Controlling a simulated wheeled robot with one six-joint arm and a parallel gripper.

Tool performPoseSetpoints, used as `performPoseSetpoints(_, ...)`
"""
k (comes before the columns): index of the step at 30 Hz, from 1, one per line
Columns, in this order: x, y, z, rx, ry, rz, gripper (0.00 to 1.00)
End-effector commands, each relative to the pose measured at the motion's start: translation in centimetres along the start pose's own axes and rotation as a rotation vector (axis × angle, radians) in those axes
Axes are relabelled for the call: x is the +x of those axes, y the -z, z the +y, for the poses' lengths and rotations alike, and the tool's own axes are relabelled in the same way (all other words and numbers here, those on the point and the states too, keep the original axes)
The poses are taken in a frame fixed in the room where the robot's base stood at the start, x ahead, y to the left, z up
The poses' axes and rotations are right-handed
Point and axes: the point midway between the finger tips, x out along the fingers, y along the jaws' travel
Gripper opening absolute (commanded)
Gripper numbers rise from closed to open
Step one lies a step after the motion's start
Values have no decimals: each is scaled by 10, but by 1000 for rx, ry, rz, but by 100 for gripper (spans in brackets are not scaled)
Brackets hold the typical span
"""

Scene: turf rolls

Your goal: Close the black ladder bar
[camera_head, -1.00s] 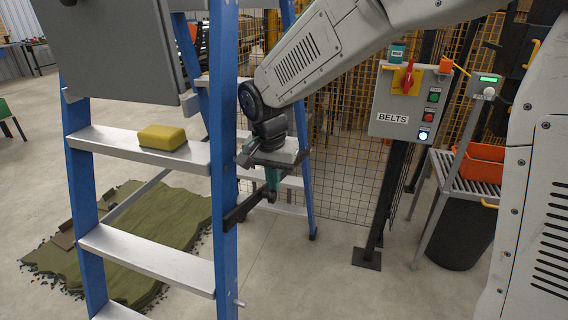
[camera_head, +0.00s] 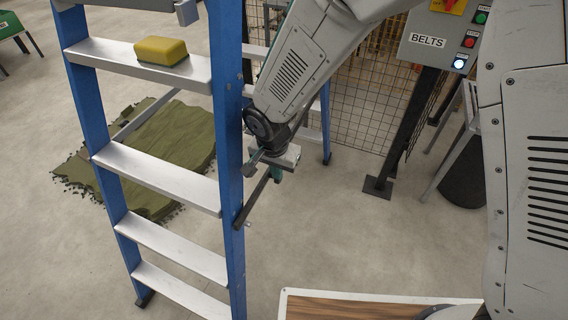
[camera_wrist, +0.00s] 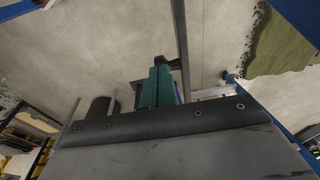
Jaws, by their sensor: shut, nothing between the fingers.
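The black ladder bar (camera_head: 252,203) is a thin dark bar at the right blue rail of the stepladder (camera_head: 229,120) in the head view. It slopes from its lower end at the rail up towards my gripper. My gripper (camera_head: 277,176) is just right of the rail, at the bar's upper end; I cannot tell whether it touches the bar. In the wrist view my teal fingers (camera_wrist: 158,88) are together with nothing between them. A dark piece shows at their tips, and a long grey bar runs beside them; I cannot tell which ladder part each is.
A yellow sponge (camera_head: 161,50) lies on an upper ladder step. Green turf (camera_head: 165,150) lies on the floor behind the ladder. The BELTS control box (camera_head: 440,38) and a mesh fence stand at the right. A wood-topped board (camera_head: 350,307) is at the bottom.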

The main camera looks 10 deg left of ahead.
Motion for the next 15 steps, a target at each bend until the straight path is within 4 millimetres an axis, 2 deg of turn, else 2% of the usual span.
performPoseSetpoints(1, 12, -9, 8, -2, -22, -16, 0)
performPoseSetpoints(8, 8, -8, 6, -1, -21, -15, 0)
performPoseSetpoints(11, -4, -6, 6, -1, -13, -11, 0)
performPoseSetpoints(15, -35, 3, 6, 5, 4, -1, 0)
